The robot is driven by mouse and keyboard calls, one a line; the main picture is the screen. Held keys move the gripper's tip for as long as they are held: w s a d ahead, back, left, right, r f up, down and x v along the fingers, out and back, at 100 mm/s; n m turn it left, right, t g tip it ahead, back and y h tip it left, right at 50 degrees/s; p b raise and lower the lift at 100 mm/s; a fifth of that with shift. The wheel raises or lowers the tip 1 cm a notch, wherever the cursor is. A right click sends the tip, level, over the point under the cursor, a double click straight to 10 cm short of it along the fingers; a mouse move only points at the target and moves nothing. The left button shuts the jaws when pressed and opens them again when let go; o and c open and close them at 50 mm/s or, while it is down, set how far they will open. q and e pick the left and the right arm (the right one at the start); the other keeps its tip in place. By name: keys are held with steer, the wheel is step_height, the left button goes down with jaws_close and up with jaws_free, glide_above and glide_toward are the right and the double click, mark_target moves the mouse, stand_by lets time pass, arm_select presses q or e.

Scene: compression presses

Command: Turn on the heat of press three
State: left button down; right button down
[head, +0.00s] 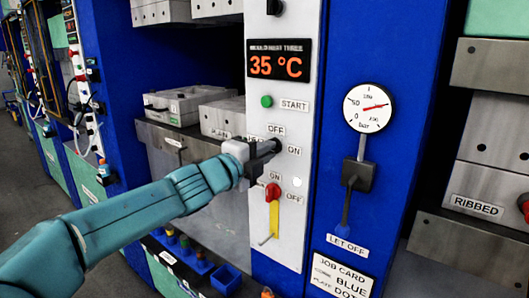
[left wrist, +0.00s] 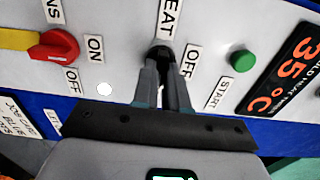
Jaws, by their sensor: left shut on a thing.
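The heat knob (left wrist: 158,53) is a dark rotary knob on the white control panel (head: 230,40), beside the HEAT label and the OFF label (head: 276,130). An ON label (head: 293,151) is to its right in the head view. My left gripper (head: 268,149) is shut on the knob; its fingers also show in the left wrist view (left wrist: 165,80). The fingers cover much of the knob, so I cannot tell which way it points. The display (head: 277,66) above reads 35 °C in orange. My right gripper is not in view.
A green START button (head: 267,101) is above the knob. A red switch (head: 272,190) on a yellow plate is below it. A pressure gauge (head: 369,108) and a LET OFF lever (head: 347,205) are on the blue column to the right. Metal moulds (head: 180,103) are on the left.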

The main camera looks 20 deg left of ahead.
arm_select(q)
steer(key=shift+f, duration=0.1)
steer(key=c, duration=1.2)
jaws_free()
steer(key=shift+s, duration=0.1)
steer(key=shift+o, duration=0.2)
steer(key=v, duration=1.6)
steer(key=shift+s, duration=0.15)
